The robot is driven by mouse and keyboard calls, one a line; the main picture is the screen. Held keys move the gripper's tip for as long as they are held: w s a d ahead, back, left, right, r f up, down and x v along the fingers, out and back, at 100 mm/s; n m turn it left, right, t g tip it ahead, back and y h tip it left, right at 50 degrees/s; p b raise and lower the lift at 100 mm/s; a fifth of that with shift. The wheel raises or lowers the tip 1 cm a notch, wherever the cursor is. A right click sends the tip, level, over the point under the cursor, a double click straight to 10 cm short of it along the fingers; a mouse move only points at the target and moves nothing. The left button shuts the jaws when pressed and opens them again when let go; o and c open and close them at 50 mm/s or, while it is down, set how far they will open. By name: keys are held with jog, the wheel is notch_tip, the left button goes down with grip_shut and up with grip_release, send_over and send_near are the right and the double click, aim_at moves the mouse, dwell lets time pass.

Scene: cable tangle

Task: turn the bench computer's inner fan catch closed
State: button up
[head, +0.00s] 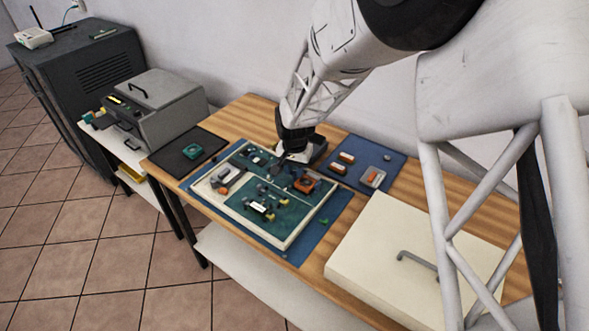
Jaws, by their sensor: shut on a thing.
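The open bench computer (243,233) is a shallow cream tray with green boards inside, lying on a blue mat on the wooden bench. An orange, square, fan-like part (306,184) sits on the board toward its right side. My gripper (287,158) points down at the tray's far edge, behind and left of the orange part. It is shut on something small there. The fingers and what they hold are too small and dark to make out. I cannot tell the inner fan catch apart or see how it is turned.
A cream lid with a grey handle (388,240) lies at the bench's front right. A black mat (172,163) with a green part is at left. A grey box machine (165,108) stands further left.

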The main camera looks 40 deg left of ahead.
aim_at(295, 172)
jog(key=shift+m, duration=1.7)
jog(key=o, duration=0.9)
jog(key=shift+r, duration=3.9)
jog(key=shift+d, duration=0.1)
